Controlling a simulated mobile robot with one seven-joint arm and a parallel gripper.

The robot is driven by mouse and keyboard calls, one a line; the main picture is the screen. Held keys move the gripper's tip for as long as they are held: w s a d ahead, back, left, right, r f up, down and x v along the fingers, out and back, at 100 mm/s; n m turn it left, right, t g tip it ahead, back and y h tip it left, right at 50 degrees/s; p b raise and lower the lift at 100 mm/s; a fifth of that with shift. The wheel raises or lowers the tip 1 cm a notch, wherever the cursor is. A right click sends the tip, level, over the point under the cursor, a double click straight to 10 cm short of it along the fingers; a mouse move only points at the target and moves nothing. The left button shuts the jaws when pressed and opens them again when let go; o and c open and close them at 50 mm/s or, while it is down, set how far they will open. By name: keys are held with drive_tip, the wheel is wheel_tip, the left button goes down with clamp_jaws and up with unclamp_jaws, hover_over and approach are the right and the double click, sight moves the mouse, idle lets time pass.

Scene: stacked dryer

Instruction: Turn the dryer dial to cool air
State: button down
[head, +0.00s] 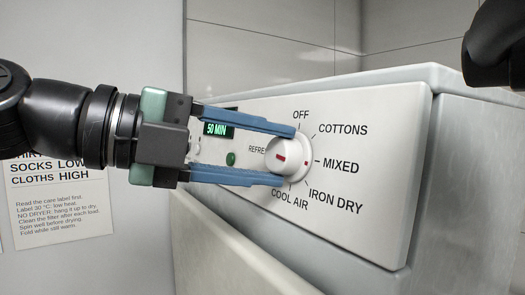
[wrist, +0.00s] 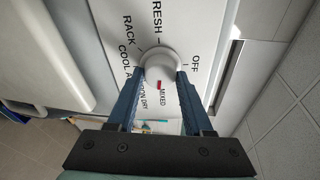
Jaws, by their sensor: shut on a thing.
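My gripper (head: 284,156) is shut on the knob, with one blue finger above and one below in the head view. In the wrist view, the fingers sit at either side of it. The fingers partly cover the left labels in the head view.
A green display (head: 216,130) reads 50 MIN, and a green button (head: 231,159) sits left of the dial. A paper notice (head: 55,205) hangs on the wall at left.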

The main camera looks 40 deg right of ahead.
drive_tip(key=m, duration=0.4)
drive_tip(key=shift+y, duration=0.4)
drive_tip(key=m+t, duration=0.1)
drive_tip(key=m, duration=0.2)
drive_tip(key=shift+m+b, duration=0.3)
drive_tip(key=shift+m, duration=0.1)
drive_tip(key=m, duration=0.3)
drive_tip(key=shift+m+t+y+b, duration=0.35)
drive_tip(key=shift+m+t+y, duration=0.05)
drive_tip(key=shift+m+t+b, duration=0.35)
drive_tip(key=shift+m+t, duration=0.05)
drive_tip(key=shift+m, duration=0.9)
drive_tip(key=shift+c, duration=1.6)
unclamp_jaws()
